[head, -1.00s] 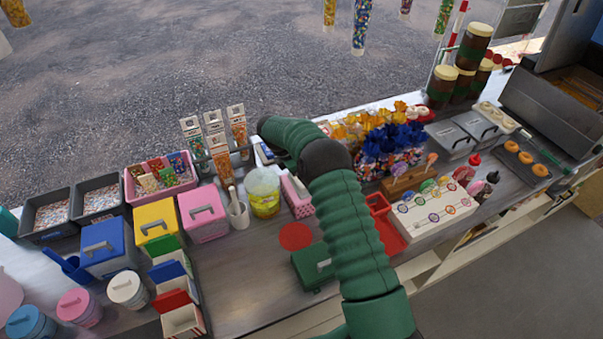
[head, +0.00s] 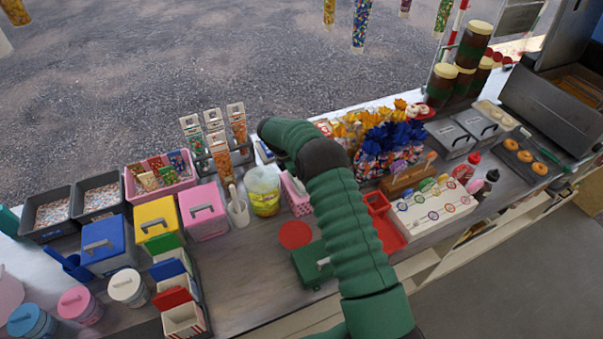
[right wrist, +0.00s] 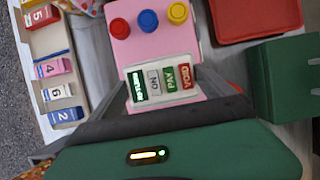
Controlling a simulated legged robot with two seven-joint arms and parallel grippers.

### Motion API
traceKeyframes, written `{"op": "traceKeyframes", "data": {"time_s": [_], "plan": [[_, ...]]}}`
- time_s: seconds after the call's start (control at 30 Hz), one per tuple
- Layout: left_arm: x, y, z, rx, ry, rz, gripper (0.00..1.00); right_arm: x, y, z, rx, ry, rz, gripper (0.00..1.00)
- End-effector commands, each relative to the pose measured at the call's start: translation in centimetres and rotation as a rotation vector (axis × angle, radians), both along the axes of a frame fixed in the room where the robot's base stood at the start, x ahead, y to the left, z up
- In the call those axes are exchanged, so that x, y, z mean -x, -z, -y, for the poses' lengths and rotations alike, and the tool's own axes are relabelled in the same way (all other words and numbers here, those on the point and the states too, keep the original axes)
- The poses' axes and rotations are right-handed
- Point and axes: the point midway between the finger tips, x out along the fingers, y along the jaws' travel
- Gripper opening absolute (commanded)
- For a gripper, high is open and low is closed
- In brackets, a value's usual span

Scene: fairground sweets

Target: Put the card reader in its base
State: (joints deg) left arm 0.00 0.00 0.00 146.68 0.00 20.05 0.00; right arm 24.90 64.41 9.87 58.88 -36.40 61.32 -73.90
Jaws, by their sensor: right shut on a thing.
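A pink box (right wrist: 152,30) with red, blue and yellow round knobs lies just past the reader. I cannot tell whether they touch, and I cannot make out the reader's base. In the head view my green right arm (head: 350,230) hides the gripper and the reader. My left gripper is not in view.
A green box (head: 313,265) and a red tray (head: 385,222) flank my arm. A pink dotted box (head: 297,197), a red round mat (head: 295,235) and a yellow tub (head: 263,190) stand to its left. A tray (right wrist: 45,95) of numbered blocks lies beside the pink box.

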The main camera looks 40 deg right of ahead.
Motion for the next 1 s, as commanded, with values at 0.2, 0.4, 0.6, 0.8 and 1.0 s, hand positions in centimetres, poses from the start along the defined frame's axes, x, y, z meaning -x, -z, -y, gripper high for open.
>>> {"op": "traceKeyframes", "data": {"time_s": [0.2,0.4,0.6,0.8,1.0], "plan": [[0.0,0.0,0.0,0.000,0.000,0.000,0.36,0.0,0.0,0.0,0.000,0.000,0.001,1.00],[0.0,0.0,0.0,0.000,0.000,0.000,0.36,-0.1,-0.1,0.0,0.001,-0.001,0.003,1.00],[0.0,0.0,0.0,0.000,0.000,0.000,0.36,-0.1,0.0,0.0,0.000,-0.001,0.003,0.97],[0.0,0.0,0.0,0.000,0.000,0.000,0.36,-0.2,-0.1,0.0,0.000,-0.001,0.004,1.00],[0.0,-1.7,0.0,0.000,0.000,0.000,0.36,-0.2,-2.2,0.0,0.002,-0.001,0.006,1.00]]}}
